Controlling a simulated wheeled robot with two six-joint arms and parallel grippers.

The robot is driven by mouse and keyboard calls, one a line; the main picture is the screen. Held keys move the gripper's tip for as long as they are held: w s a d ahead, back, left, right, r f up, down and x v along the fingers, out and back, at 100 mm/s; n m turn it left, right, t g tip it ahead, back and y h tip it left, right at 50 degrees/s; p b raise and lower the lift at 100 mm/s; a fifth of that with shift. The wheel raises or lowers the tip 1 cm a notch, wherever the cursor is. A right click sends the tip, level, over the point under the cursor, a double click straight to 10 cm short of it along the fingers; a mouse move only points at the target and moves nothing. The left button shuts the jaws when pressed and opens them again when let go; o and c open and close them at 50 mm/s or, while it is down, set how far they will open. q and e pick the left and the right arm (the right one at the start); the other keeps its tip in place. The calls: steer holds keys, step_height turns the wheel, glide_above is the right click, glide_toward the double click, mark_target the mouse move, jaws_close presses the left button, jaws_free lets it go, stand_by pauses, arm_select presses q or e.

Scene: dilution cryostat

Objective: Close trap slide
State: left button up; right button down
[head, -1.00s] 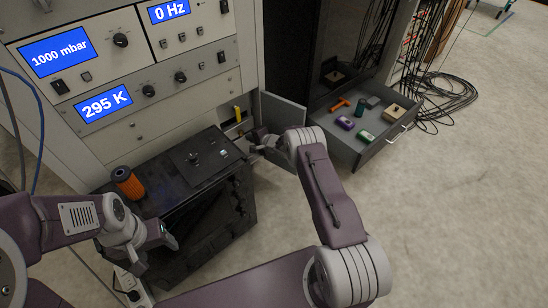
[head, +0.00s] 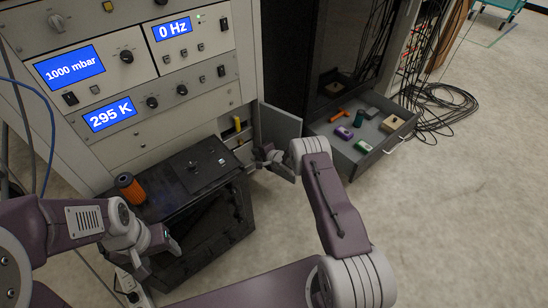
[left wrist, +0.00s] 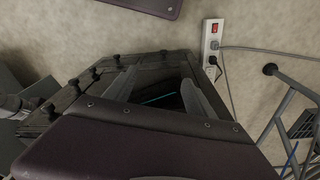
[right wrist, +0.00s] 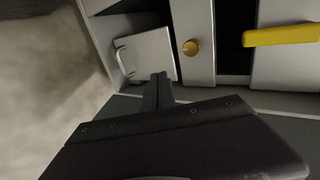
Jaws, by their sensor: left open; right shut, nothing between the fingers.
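An open wall compartment (head: 236,133) with a yellow handle (head: 238,123) sits in the cabinet front. In the right wrist view the yellow handle (right wrist: 280,36) stands out at upper right. A brass knob (right wrist: 190,47) is left of it on a pale upright strip. A grey panel (right wrist: 150,52) with a bar handle is further left. I cannot tell which part is the trap slide. My right gripper (head: 256,162) is shut and empty, just below the compartment; its fingertips (right wrist: 160,78) appear over the panel's lower right corner. My left gripper (head: 172,243) is open by the black box.
A swung-out grey door (head: 280,130) borders the compartment on the right. A black box (head: 215,240) stands below, with an orange cylinder (head: 130,188) on top. An open drawer (head: 385,140) holding small items juts out at right. Floor in front is clear.

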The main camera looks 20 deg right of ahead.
steer(key=p+v, duration=0.4)
steer(key=v, duration=0.4)
steer(key=shift+s+r+p, duration=0.2)
steer(key=shift+s+p, duration=0.05)
steer(key=shift+p, duration=0.15)
steer(key=shift+d, duration=0.1)
